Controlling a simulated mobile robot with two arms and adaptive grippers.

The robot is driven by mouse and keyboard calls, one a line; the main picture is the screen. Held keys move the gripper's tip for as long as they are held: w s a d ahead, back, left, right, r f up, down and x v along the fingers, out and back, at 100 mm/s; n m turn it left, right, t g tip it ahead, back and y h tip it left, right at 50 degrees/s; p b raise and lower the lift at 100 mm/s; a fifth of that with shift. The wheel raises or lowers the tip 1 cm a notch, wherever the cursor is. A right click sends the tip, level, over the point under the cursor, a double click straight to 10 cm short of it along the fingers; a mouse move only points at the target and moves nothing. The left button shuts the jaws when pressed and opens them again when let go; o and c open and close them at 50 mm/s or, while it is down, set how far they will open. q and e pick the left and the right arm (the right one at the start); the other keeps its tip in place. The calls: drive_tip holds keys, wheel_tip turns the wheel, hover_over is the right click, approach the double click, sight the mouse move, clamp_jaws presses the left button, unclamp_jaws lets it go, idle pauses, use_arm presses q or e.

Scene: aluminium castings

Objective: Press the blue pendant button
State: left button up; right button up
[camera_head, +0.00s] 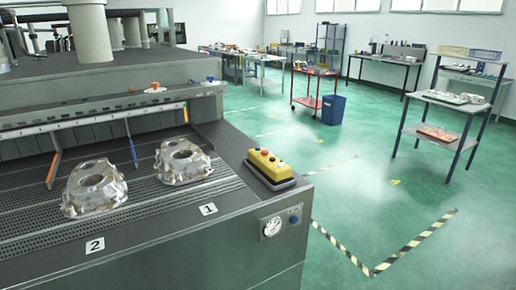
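The yellow pendant (268,166) lies on a black base at the right end of the grey machine's front ledge, close to its right edge. The buttons are too small for me to tell the blue one apart with certainty. Neither of my grippers is in view, and nothing touches the pendant.
Two aluminium castings (93,188) (183,161) sit on the machine's slotted bed, left of the pendant, behind labels 2 and 1. Green floor is open to the right; a blue bin (333,109) stands farther back.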

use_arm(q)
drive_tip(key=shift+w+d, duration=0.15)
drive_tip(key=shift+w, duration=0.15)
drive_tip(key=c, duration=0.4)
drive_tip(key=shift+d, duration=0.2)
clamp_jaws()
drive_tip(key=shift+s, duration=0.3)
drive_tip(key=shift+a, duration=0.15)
